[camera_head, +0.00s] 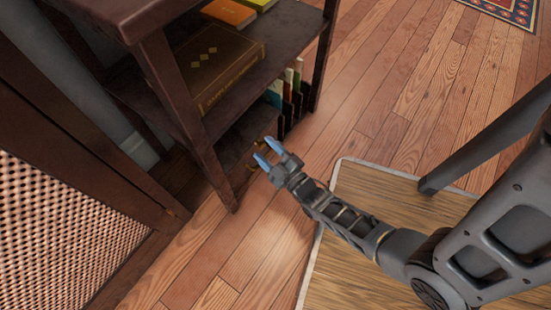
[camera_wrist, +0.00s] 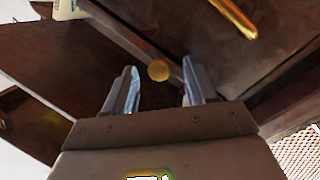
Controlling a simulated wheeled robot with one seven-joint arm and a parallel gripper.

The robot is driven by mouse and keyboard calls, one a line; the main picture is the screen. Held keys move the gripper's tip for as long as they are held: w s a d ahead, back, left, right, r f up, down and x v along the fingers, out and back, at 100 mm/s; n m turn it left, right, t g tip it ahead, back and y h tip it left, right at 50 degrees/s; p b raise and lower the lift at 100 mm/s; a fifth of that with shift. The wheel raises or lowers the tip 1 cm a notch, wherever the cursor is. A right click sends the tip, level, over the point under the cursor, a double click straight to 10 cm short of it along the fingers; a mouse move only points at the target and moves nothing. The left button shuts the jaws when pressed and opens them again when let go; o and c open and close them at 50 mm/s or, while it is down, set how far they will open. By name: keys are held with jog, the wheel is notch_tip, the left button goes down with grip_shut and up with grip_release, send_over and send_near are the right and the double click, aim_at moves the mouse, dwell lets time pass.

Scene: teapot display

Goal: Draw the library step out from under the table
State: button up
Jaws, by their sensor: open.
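The dark wooden table (camera_head: 180,100) stands at upper left in the head view, with shelves between its legs. My gripper (camera_head: 266,151) is open and empty, low at the table's open side, its blue fingertips pointing in under the lower shelf. In the wrist view, a round brass knob (camera_wrist: 158,70) shows between and beyond my spread fingers. I cannot tell how far it is from them. A gold bar (camera_wrist: 235,18) lies on dark wood at the top right of that view. The library step is not clearly distinguishable in the shadow under the table; the gripper hides part of that area.
A large brown book (camera_head: 215,65) lies on the shelf, with an orange book (camera_head: 229,12) above it. Several upright books (camera_head: 285,85) stand lower down. A woven panel (camera_head: 60,235) is at left. A pale-edged wooden platform (camera_head: 350,270) lies under my arm. Plank floor (camera_head: 400,90) is clear at right.

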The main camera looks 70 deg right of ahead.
jog(key=shift+w+d, duration=0.25)
jog(key=shift+w, duration=0.2)
grip_shut()
dwell(0.3)
dwell(0.9)
